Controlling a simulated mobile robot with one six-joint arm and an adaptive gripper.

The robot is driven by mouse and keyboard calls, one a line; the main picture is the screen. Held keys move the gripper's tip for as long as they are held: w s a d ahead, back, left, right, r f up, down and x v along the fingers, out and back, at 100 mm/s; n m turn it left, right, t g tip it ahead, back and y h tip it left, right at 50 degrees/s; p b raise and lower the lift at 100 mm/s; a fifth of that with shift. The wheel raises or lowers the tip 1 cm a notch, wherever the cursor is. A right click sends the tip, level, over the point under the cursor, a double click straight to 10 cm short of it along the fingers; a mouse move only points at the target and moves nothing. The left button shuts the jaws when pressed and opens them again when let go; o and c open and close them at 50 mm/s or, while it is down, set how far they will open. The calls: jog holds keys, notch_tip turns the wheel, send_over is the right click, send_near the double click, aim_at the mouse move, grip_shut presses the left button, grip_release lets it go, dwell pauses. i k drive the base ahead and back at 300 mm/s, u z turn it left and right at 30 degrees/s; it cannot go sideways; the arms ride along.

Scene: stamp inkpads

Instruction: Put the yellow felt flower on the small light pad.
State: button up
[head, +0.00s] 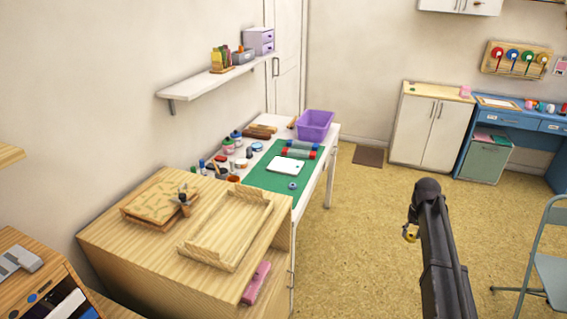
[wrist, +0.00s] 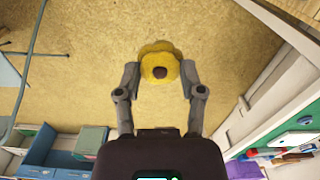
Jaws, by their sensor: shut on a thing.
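The yellow felt flower (wrist: 160,68) with a dark centre is held between the fingertips of my gripper (wrist: 160,80) in the wrist view. The gripper is shut on it, above open floor. In the head view the flower shows as a small yellow bit (head: 410,235) beside the dark end of my arm. A white pad (head: 286,167) lies flat on the green mat (head: 262,178) of the white worktable, left of my gripper in the head view. I cannot tell for certain that it is the small light pad.
A wooden cabinet with a tray (head: 242,228) stands in front of the worktable. Jars, rollers and a purple bin (head: 315,125) crowd the worktable. A blue desk (head: 480,125) and a chair (head: 550,245) are at the right. The floor between is clear.

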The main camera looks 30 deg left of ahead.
aim_at(285, 165)
jog(key=u, duration=0.05)
jog(key=i, duration=1.35)
jog(key=u, duration=0.45)
jog(key=i, duration=0.65)
jog(key=u, duration=0.8)
jog(key=i, duration=0.9)
jog(key=u, duration=0.4)
